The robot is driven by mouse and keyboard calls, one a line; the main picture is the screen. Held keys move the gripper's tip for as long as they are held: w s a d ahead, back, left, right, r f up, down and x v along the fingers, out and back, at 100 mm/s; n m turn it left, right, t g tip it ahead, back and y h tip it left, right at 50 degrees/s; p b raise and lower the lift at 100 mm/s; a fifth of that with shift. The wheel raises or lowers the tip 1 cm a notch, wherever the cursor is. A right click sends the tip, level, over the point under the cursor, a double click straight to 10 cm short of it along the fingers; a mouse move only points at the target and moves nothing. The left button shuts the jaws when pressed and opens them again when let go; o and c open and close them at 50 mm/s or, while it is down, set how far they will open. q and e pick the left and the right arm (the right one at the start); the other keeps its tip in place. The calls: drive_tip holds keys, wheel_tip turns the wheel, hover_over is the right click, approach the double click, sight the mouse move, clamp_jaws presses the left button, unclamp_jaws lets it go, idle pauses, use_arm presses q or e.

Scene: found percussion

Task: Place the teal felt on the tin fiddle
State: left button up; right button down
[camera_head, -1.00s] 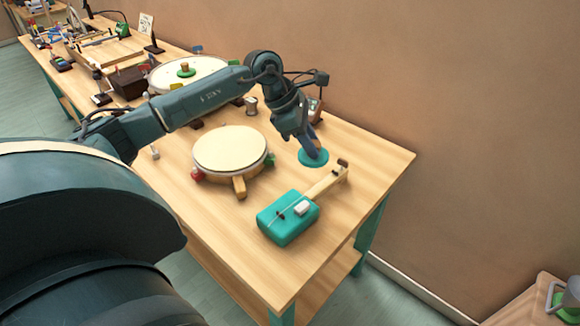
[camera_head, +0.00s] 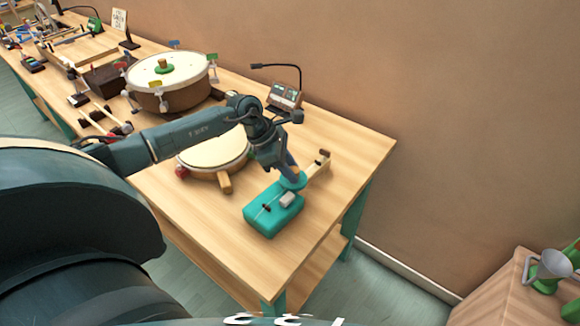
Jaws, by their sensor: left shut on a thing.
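The tin fiddle (camera_head: 262,222) lies on the wooden table, with a teal box body, a small pale block on top and a wooden neck (camera_head: 320,166) pointing to the upper right. My left gripper (camera_head: 289,175) is shut on the teal felt (camera_head: 296,184), a flat round disc. The felt is at the neck end of the fiddle's body, over or touching it; I cannot tell which. The gripper's fingers partly hide the felt. My right gripper is not clearly in view.
A cream-topped drum (camera_head: 212,155) with a wooden foot stands left of the fiddle, partly behind my arm. A larger drum (camera_head: 165,72) with a green knob stands farther back. A small device with a gooseneck (camera_head: 284,96) stands near the wall. The table's front right (camera_head: 330,215) is bare.

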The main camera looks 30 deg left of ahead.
use_arm(q)
drive_tip(key=shift+f+b, duration=0.25)
drive_tip(key=shift+b, duration=0.1)
drive_tip(key=shift+f, duration=0.25)
use_arm(e)
drive_tip(key=shift+f, duration=0.4)
use_arm(q)
drive_tip(key=o, duration=1)
drive_tip(key=shift+r, duration=0.1)
drive_tip(key=shift+c, duration=0.2)
use_arm(e)
drive_tip(key=shift+w+a+r, duration=0.1)
drive_tip(key=shift+a+r, duration=0.05)
drive_tip(key=shift+r, duration=0.2)
use_arm(q)
drive_tip(key=shift+r, duration=0.2)
drive_tip(key=v, duration=1.2)
drive_tip(key=shift+r, duration=0.3)
